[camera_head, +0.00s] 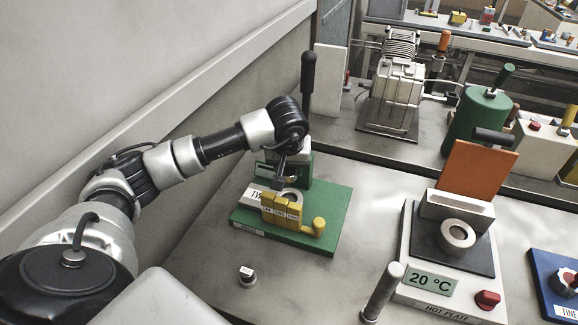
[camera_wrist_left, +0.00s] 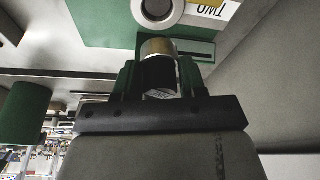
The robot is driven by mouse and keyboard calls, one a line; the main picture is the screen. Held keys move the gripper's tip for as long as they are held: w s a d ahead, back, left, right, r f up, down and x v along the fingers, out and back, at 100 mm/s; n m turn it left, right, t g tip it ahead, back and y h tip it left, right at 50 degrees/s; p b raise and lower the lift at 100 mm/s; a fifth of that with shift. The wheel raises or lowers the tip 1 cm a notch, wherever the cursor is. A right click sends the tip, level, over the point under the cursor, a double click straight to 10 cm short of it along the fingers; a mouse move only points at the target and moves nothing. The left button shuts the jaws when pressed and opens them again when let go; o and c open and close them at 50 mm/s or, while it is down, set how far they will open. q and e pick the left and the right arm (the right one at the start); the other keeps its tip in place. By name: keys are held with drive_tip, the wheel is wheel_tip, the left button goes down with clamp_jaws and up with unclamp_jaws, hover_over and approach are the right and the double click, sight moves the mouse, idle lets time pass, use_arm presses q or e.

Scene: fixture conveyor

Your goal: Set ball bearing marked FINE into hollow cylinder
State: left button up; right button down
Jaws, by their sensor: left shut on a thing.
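My left gripper (camera_head: 284,172) is over the back of the green press base (camera_head: 325,225). In the left wrist view the gripper (camera_wrist_left: 160,88) is shut on a small silver-and-dark part (camera_wrist_left: 158,48) with a pale label I cannot read. A pale ring-shaped part (camera_wrist_left: 157,10) lies just beyond it on the green base. A thick hollow metal ring (camera_head: 457,236) sits on the hot plate (camera_head: 407,240). A blue fixture (camera_head: 545,280) at the right edge has a FINE label (camera_head: 568,311) and a metal part (camera_head: 566,279), partly cut off. My right gripper is out of view.
A yellow labelled block (camera_head: 282,211) stands on the green base beside a TWO label. A black lever (camera_head: 308,80) rises behind it. A small labelled plug (camera_head: 247,274) stands on the table. An orange panel (camera_head: 478,182) stands behind the hot plate. Bare table lies between press and hot plate.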

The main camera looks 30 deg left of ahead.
sight(289, 191)
use_arm(q)
drive_tip(key=shift+f+b, duration=2.75)
drive_tip(key=shift+f, duration=0.65)
drive_tip(key=shift+f, duration=0.2)
drive_tip(key=shift+f+b, duration=0.5)
drive_tip(key=shift+b, duration=0.15)
drive_tip(key=shift+f, duration=0.25)
drive_tip(key=o, duration=1.2)
drive_tip(key=b+v, duration=0.1)
drive_tip(key=v, duration=1)
drive_tip(key=shift+b, duration=0.3)
